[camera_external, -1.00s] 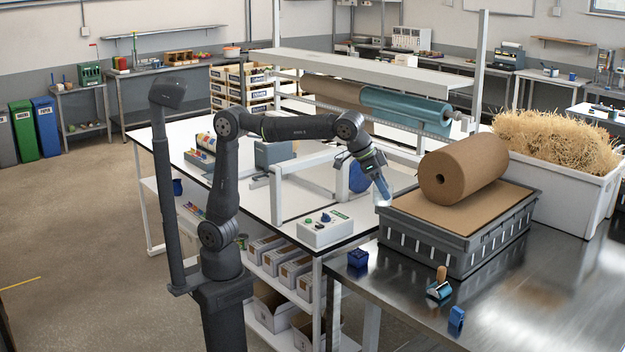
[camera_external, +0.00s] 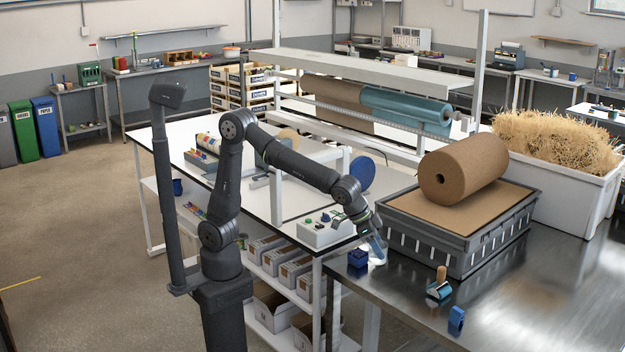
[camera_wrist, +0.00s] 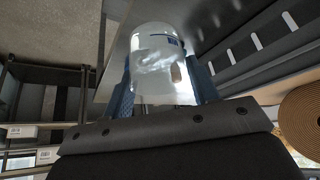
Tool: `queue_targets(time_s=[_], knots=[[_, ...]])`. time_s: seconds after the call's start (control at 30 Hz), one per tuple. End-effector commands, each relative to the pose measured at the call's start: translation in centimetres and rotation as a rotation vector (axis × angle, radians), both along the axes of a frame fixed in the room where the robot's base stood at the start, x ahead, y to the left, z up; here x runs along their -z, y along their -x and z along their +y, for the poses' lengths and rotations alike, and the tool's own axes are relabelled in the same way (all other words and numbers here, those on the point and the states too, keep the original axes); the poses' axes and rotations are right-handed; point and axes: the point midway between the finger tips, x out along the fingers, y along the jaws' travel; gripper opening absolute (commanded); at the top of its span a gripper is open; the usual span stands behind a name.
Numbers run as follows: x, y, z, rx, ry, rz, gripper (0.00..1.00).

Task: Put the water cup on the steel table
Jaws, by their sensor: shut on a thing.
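My gripper (camera_external: 377,248) is shut on the water cup (camera_wrist: 158,62), which is clear and stands between the two blue fingers in the wrist view. In the external view the cup (camera_external: 377,259) shows as a pale shape at the fingertips, low over the near left corner of the steel table (camera_external: 540,290). I cannot tell whether the cup touches the table top.
A grey crate (camera_external: 455,255) with a brown paper roll (camera_external: 464,168) stands to the right. A wooden-handled tool (camera_external: 439,285) and a blue item (camera_external: 456,320) lie nearer. The table's right front is clear.

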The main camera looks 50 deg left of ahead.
Motion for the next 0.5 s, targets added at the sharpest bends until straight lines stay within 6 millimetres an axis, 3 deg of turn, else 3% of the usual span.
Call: queue_targets(time_s=[0.17,0.5], knots=[[2.2,-0.8,0.1,-0.002,0.0,0.0,0.29],[6.4,-7.8,0.8,-0.005,-0.002,0.001,0.29]])
